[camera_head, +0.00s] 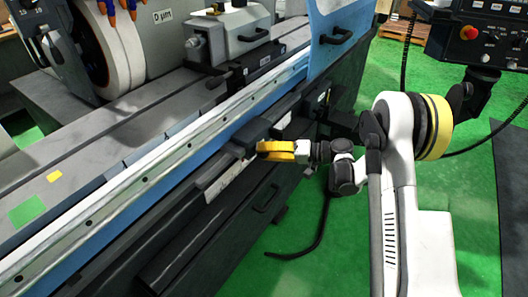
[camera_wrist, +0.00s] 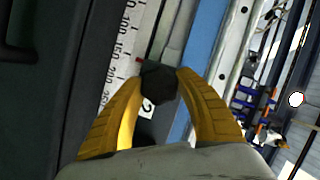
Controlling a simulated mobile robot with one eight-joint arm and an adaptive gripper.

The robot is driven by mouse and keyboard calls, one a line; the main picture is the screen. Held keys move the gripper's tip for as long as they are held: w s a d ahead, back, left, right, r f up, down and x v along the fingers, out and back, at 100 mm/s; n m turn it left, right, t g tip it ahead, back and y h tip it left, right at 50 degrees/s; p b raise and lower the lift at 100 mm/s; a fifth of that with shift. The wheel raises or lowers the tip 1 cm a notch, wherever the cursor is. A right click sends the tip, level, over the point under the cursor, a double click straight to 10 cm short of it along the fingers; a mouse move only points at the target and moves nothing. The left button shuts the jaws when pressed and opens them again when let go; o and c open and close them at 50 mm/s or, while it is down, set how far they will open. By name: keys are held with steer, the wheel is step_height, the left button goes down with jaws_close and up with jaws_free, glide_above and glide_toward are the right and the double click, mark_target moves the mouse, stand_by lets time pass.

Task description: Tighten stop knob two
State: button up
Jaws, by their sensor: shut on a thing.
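My gripper (camera_head: 262,149) has yellow fingers and reaches the front side of the grinder from the right in the head view. In the wrist view, my gripper (camera_wrist: 160,82) is shut on a small dark knob (camera_wrist: 158,84), with one fingertip at each side of it. The knob sits beside a white scale with printed numbers (camera_wrist: 118,62). A label with a "2" (camera_wrist: 147,107) shows just below the knob, between the fingers. In the head view the knob cannot be told apart from the dark parts by the fingertips.
The grinder's long table (camera_head: 120,140) with its blue edge runs diagonally behind the gripper. A blue guard door (camera_head: 335,35) with a handle stands above. A control panel (camera_head: 490,35) with a red button hangs at upper right. Green floor (camera_head: 290,250) is open below, with a black hose.

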steer(key=m+y, duration=0.1)
steer(key=m, duration=0.2)
steer(key=shift+m+y, duration=0.3)
steer(key=shift+m, duration=0.1)
steer(key=shift+m+y, duration=0.6)
steer(key=shift+m, duration=0.8)
steer(key=o, duration=1.2)
steer(key=shift+a, duration=0.1)
steer(key=v, duration=1.2)
steer(key=shift+f, duration=0.1)
